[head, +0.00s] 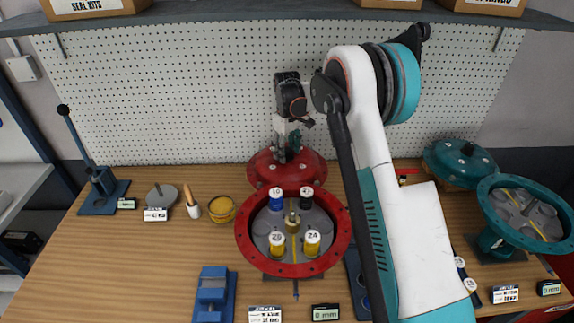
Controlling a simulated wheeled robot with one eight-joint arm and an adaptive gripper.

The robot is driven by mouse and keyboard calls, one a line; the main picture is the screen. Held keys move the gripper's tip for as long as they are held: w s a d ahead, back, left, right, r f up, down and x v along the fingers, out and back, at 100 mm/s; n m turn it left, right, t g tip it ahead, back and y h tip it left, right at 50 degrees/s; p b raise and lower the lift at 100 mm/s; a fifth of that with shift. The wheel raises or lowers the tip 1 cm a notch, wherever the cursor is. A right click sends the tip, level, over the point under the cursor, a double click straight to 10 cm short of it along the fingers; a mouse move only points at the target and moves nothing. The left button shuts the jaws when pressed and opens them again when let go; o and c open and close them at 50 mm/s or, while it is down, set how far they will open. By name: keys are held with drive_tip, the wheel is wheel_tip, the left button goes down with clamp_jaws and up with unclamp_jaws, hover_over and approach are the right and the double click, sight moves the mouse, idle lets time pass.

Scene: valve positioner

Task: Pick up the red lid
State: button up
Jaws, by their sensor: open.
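The red lid (262,172) is a domed round cover lying on the bench behind the red valve housing (243,238). My gripper (287,152) hangs over the middle of the lid, pointing down, with its fingers low over the lid's centre. The fingers look open; whether they touch the lid, and what stands at its centre, is hidden.
My arm crosses the right of the housing. A teal lid (460,160) and teal housing (525,212) stand at the right. A blue vise (211,295) is at the front, a yellow bowl (222,209) at the left, a blue press (103,190) at far left. A shelf (270,13) overhangs the back.

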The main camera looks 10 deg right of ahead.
drive_tip(key=shift+f, duration=0.15)
drive_tip(key=shift+c, duration=0.5)
clamp_jaws()
